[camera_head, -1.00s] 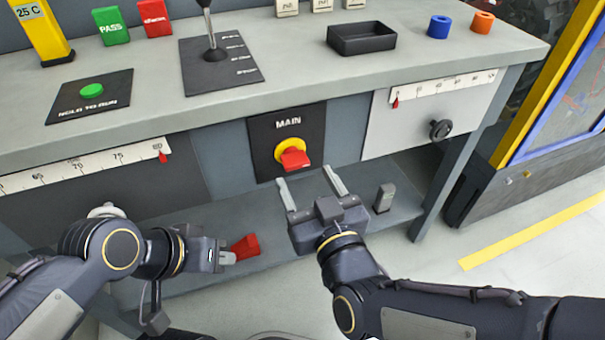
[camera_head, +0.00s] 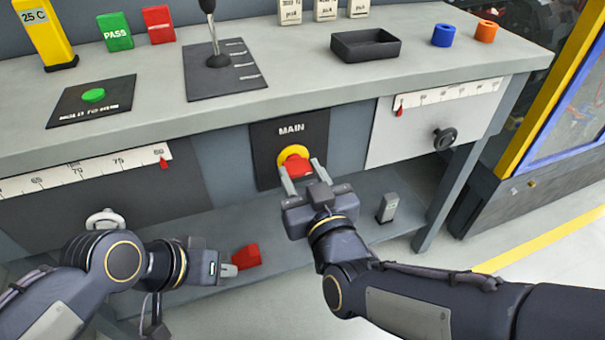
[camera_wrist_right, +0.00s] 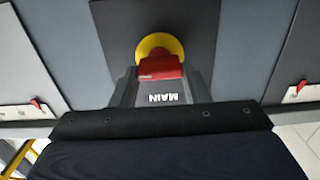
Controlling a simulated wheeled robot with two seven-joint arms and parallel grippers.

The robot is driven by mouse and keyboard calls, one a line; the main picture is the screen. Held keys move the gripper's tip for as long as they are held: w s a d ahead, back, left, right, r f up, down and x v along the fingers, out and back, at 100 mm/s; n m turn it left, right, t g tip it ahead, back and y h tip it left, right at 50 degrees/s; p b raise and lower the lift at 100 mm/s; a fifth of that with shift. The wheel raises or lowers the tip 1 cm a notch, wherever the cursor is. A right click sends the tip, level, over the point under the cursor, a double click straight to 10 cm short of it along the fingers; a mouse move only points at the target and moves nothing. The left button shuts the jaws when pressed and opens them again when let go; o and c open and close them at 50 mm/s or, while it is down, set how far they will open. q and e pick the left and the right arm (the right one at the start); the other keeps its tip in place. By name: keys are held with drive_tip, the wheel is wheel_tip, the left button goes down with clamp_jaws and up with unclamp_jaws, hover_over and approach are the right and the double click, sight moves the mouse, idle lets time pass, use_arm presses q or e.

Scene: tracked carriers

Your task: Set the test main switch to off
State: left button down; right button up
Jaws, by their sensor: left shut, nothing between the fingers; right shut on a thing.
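The main switch is a red handle (camera_head: 298,167) on a yellow round base (camera_head: 291,153), on a black plate (camera_head: 262,140) marked MAIN on the bench front. In the right wrist view the red handle (camera_wrist_right: 160,66) lies between the two fingers, below the yellow ring (camera_wrist_right: 152,44). My right gripper (camera_head: 302,174) is shut on the red handle, with one finger on each side of it. My left gripper (camera_head: 232,270) is shut and empty, low at the left, beside a red block (camera_head: 246,257) on the lower shelf.
A lever (camera_head: 213,45), a green button (camera_head: 93,96) and a black tray (camera_head: 363,44) are on the bench top. Slide scales flank the switch, with a black knob (camera_head: 443,138) at the right. A small grey object (camera_head: 387,207) stands on the lower shelf.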

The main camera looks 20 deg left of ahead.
drive_tip(key=n+p, duration=0.2)
drive_tip(key=n, duration=0.1)
drive_tip(key=shift+a+r+n, duration=0.1)
drive_tip(key=shift+r+n, duration=0.05)
drive_tip(key=shift+n, duration=0.15)
drive_tip(key=n+p, duration=0.2)
drive_tip(key=n, duration=0.3)
drive_tip(key=shift+s+n, duration=0.1)
drive_tip(key=shift+n, duration=0.2)
drive_tip(key=n+p, duration=0.2)
drive_tip(key=n, duration=0.2)
drive_tip(key=shift+a+f, duration=0.1)
drive_tip(key=shift+f, duration=0.1)
drive_tip(key=shift+f+n+p, duration=0.15)
drive_tip(key=shift+n+p, duration=0.6)
drive_tip(key=shift+n, duration=1.45)
drive_tip(key=o, duration=1)
